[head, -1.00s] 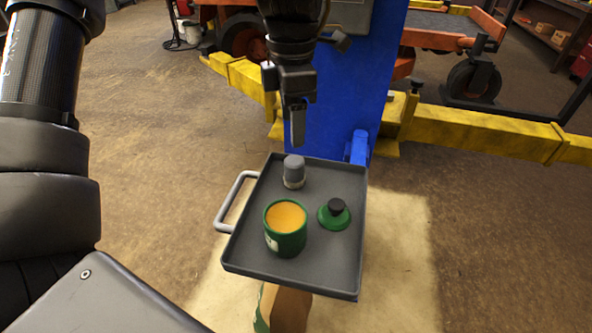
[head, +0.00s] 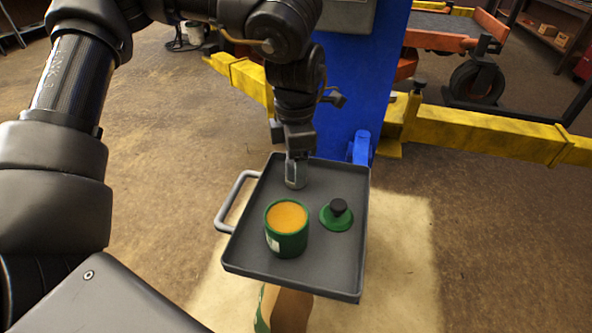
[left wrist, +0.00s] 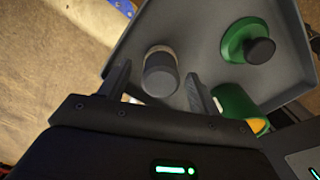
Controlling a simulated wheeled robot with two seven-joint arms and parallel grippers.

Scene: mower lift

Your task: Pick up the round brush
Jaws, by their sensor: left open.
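The round brush, a small grey cylinder with a pale lower band, stands upright on the grey tray (head: 240,255). In the head view its top is mostly hidden by my left gripper (head: 296,172), which points down over it. In the left wrist view the brush (left wrist: 160,72) lies between and just beyond the two open fingers of the left gripper (left wrist: 158,88), with gaps on both sides. I cannot tell whether the fingertips are down around it. My right gripper is not in view.
A green can (head: 287,240) of orange-yellow stuff stands at the tray's front. A green lid with a black knob (head: 337,212) lies to its right. The tray has a handle (head: 236,200) on its left. A blue column (head: 350,100) and yellow beam (head: 485,132) stand behind.

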